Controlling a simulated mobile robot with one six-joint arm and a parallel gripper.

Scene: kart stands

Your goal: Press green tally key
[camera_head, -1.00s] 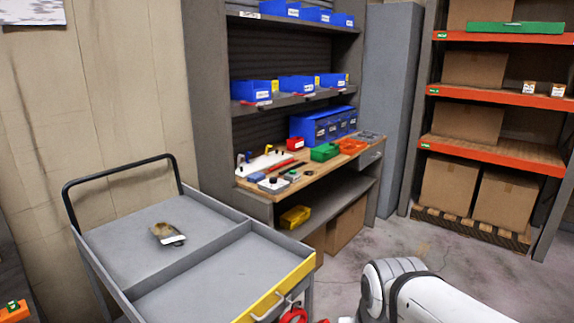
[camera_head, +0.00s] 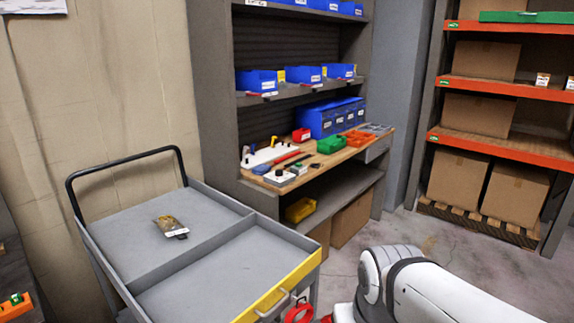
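Two small green spots could be the green tally key, and I cannot tell which. One is a small green piece (camera_head: 15,298) on an orange part at the lower left edge. The other is a small grey box with a greenish top (camera_head: 298,168) on the wooden workbench (camera_head: 335,158), beside a white box with a dark knob (camera_head: 279,176). Both are too small to read. A white link of my arm (camera_head: 430,290) fills the lower right. My gripper is out of view.
A grey cart (camera_head: 180,262) with a yellow front edge stands between me and the bench, with a small packet (camera_head: 171,227) on it. Orange-beamed shelving (camera_head: 500,145) stands at the right. Floor (camera_head: 400,232) is open between.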

